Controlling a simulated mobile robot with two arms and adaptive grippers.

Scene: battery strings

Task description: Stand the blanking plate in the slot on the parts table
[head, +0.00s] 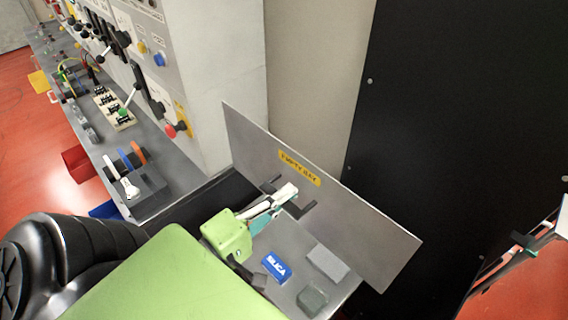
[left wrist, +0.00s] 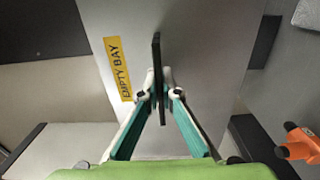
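The blanking plate (head: 350,220) is a broad, thin grey sheet with a yellow EMPTY BAY label (head: 299,168) and a dark handle (head: 305,209). My left gripper (head: 290,192) is shut on the handle; in the left wrist view both fingertips (left wrist: 160,95) close around the dark handle bar (left wrist: 157,65). The plate stands on edge over the far side of the grey parts table (head: 290,238). I cannot tell whether its lower edge touches the table. The slot cannot be made out.
On the parts table are a blue SILICA box (head: 276,267), a grey block (head: 327,262) and a dull green-grey block (head: 312,299). A bench (head: 152,165) with tools and a grey cabinet (head: 215,75) stand at left. A black panel (head: 450,130) rises behind the plate.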

